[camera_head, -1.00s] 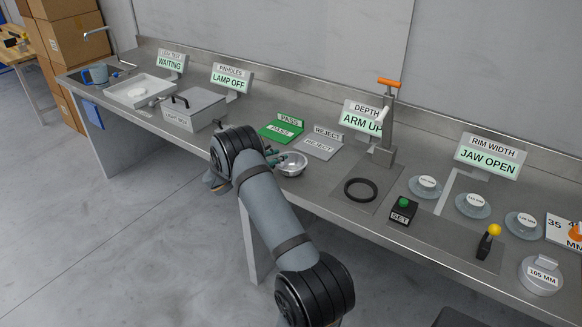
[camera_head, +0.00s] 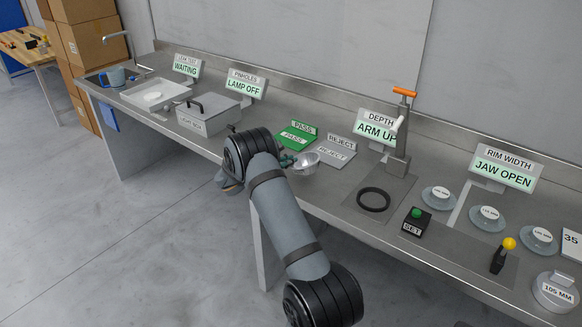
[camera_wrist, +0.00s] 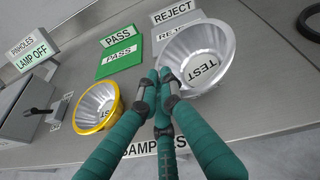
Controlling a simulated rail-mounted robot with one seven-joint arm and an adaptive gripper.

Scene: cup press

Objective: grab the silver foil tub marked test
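The silver foil tub marked TEST (camera_wrist: 205,50) is open-topped, with black letters inside. In the head view the tub (camera_head: 306,163) looks tilted and slightly raised at the bench's front edge, below the reject pad. My gripper (camera_wrist: 161,82) has green fingers drawn together at the tub's near left rim, and they appear to pinch it. In the head view my gripper (camera_head: 288,160) is partly hidden by my arm. How each finger meets the rim is not fully clear.
A gold-rimmed tub (camera_wrist: 97,108) sits on the bench left of my fingers, near a samples label (camera_wrist: 152,148). The green pass pad (camera_wrist: 120,57) and reject pad (camera_head: 330,152) lie behind. The depth station (camera_head: 401,145) stands right; the light box (camera_head: 208,115) stands left.

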